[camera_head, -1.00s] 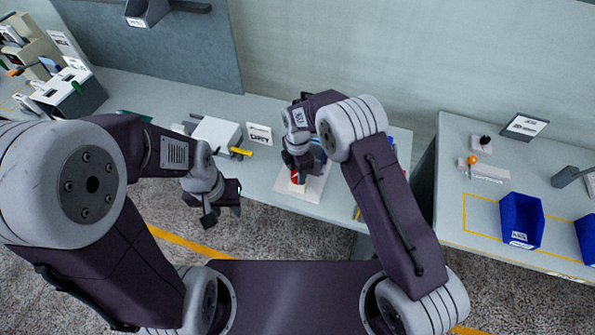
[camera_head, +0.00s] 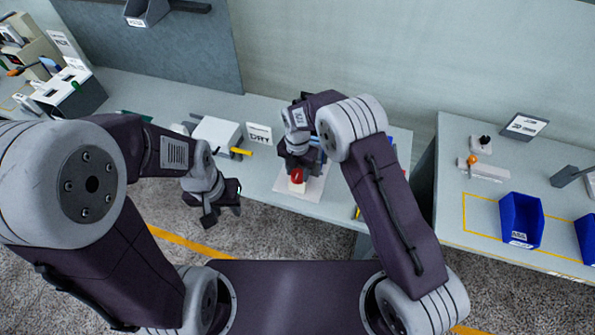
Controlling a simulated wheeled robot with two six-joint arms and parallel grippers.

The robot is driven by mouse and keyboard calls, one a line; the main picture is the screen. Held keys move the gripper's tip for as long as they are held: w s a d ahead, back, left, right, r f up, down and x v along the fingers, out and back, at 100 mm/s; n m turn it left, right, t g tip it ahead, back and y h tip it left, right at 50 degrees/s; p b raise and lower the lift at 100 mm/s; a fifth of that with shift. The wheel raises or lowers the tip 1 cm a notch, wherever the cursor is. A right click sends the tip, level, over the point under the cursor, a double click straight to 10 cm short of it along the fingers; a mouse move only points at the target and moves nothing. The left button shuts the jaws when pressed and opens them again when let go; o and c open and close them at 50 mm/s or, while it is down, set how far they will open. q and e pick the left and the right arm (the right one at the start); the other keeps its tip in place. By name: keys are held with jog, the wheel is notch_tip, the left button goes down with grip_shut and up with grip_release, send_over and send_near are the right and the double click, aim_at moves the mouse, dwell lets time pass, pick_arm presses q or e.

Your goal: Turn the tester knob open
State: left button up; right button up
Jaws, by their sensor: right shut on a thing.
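The tester knob (camera_head: 297,175) is red and sits on a small pale block (camera_head: 297,187) on a light plate (camera_head: 314,187) on the middle table. My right gripper (camera_head: 298,166) is over the knob, shut on it; its fingertips are small and partly hidden by the wrist. My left gripper (camera_head: 222,213) hangs in front of the table edge, away from the tester. It looks empty, with its fingers apart.
A white box (camera_head: 216,131) with a yellow-handled item (camera_head: 241,151) and a label sign (camera_head: 259,134) stand left of the tester. Blue bins (camera_head: 520,220) and an orange-ball lever (camera_head: 472,160) are on the right table. A gap separates the tables.

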aim_at(298, 173)
dwell(0.4)
jog(key=o, duration=1.4)
jog(key=shift+c, duration=0.2)
notch_tip(298, 173, up, 9)
jog(key=b, duration=0.1)
